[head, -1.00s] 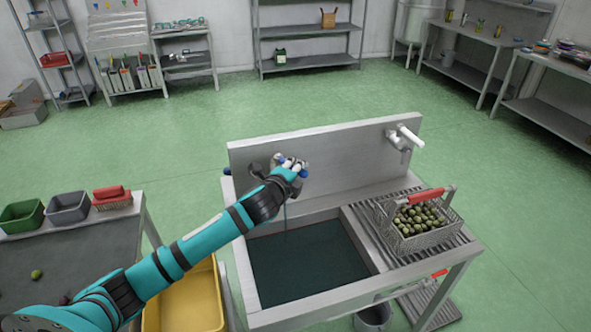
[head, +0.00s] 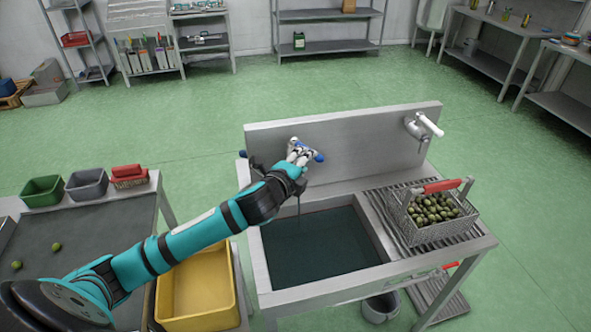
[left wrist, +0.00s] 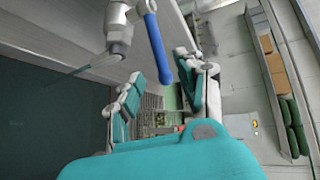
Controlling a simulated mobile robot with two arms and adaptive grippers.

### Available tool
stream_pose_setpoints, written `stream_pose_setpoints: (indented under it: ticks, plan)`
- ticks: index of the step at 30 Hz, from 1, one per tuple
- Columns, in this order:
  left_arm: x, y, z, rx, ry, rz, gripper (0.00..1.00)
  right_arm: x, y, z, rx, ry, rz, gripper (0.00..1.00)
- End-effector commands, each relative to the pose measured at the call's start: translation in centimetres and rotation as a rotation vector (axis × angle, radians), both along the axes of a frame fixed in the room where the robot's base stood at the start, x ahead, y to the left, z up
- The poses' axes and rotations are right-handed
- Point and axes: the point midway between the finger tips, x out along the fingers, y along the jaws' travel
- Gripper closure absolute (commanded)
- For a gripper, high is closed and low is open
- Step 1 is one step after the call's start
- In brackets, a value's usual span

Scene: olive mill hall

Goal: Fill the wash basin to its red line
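The wash basin (head: 259,262) is set in a metal sink stand and holds dark water (head: 325,245). My right gripper is not in view.
A second, white tap (head: 424,128) is on the backsplash at right. A wire basket (head: 438,229) of olives stands on the slatted drainboard. A yellow bin (head: 197,317) is left of the sink, beside a table (head: 95,235) with small bins. Green floor behind is open.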

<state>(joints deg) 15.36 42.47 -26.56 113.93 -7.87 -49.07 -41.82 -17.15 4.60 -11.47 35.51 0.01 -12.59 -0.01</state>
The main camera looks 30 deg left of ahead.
Motion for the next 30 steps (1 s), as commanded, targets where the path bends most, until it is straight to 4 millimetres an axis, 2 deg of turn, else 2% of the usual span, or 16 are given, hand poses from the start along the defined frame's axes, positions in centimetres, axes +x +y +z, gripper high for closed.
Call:
stream_pose_setpoints:
  ticks: [3, 9, 30]
  plan:
    - [-2.4, -0.2, 0.6, 0.0, 0.001, -0.002, 0.63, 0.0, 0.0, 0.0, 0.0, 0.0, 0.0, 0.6]
    - [-4.7, -0.3, 1.2, 0.0, 0.001, -0.001, 0.63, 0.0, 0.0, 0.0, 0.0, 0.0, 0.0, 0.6]
    - [-5.2, -0.3, 1.4, -0.001, 0.001, 0.0, 0.63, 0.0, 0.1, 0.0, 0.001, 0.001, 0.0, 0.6]
